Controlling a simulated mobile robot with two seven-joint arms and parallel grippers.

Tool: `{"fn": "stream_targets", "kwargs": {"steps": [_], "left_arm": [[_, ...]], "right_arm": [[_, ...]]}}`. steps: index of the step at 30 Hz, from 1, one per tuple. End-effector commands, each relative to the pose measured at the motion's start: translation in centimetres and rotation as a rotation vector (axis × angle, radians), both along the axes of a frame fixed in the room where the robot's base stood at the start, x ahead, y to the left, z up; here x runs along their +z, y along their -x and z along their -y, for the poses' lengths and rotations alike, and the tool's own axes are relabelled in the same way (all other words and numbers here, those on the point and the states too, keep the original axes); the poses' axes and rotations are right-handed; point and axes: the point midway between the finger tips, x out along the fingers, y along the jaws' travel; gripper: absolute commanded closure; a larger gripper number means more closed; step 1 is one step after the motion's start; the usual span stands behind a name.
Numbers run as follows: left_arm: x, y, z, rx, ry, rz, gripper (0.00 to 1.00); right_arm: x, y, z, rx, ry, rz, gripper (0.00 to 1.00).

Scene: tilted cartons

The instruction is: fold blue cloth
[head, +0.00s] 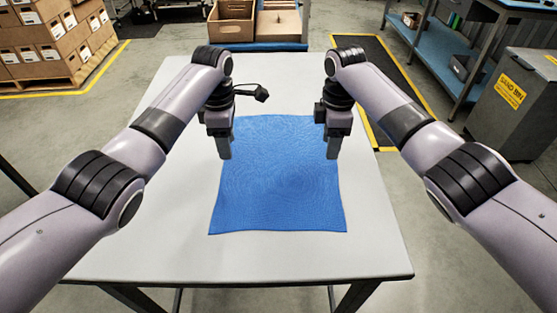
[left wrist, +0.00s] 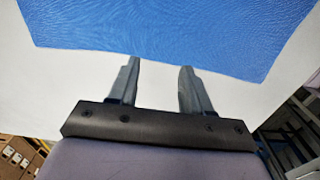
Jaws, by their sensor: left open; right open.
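The blue cloth (head: 278,185) lies spread flat on the white table, roughly rectangular with slightly wavy edges. It also shows in the left wrist view (left wrist: 170,30), where one edge runs just beyond my fingertips. My left gripper (head: 224,152) is at the left side of the cloth in the head view; in the left wrist view its two fingers (left wrist: 158,68) are apart with nothing between them. My right gripper (head: 333,150) is at the right side of the cloth, pointing down. It is open. The cloth parts behind both grippers are hidden in the head view.
The white table (head: 160,240) is clear around the cloth.

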Motion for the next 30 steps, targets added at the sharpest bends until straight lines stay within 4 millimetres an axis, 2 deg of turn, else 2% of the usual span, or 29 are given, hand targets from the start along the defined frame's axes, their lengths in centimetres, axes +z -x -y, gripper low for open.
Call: {"fn": "stream_targets", "kwargs": {"steps": [3, 9, 26, 30], "left_arm": [[-2.0, 0.1, 0.0, 0.000, -0.001, -0.003, 0.51], [-3.9, 0.0, 0.0, 0.000, 0.001, -0.001, 0.51], [-4.9, 0.0, 0.0, 0.000, 0.001, 0.001, 0.51], [-4.8, 0.0, 0.0, 0.000, 0.001, 0.000, 0.71]], "right_arm": [[-2.0, 0.1, 0.0, -0.001, 0.001, -0.004, 0.51], [-3.9, 0.0, -0.1, 0.001, 0.000, -0.001, 0.51], [-4.9, 0.0, 0.0, 0.001, 0.000, 0.000, 0.51], [-4.8, 0.0, 0.0, 0.001, 0.000, 0.000, 0.71]]}}
